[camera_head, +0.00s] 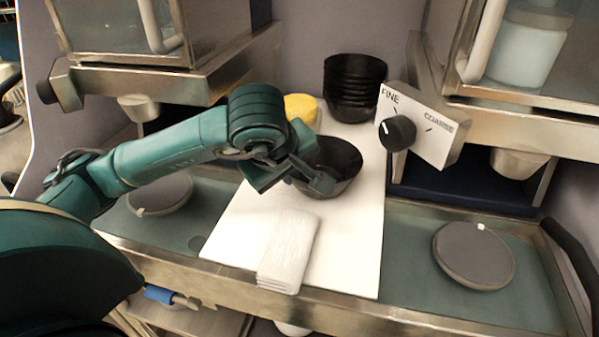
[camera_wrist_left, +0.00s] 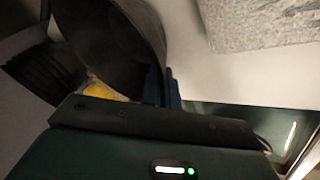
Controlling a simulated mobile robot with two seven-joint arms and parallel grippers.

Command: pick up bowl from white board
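A black bowl (camera_head: 345,160) is on the white board (camera_head: 345,240), toward its back half. My left gripper (camera_head: 318,183) reaches in from the left and is at the bowl's near left rim. In the left wrist view, the two fingers (camera_wrist_left: 163,88) are close together, with the wall of the bowl (camera_wrist_left: 105,40) running in between them, so the gripper looks shut on the rim. The arm hides the bowl's left side. Whether the bowl is clear of the board cannot be told. My right gripper is not in view.
A stack of black bowls (camera_head: 353,85) stands at the back of the board, beside a yellow item (camera_head: 300,107). A white towel-like stack (camera_head: 288,250) lies at the front. Machines with a dial (camera_head: 397,133) and round grey discs (camera_head: 473,255) flank the board.

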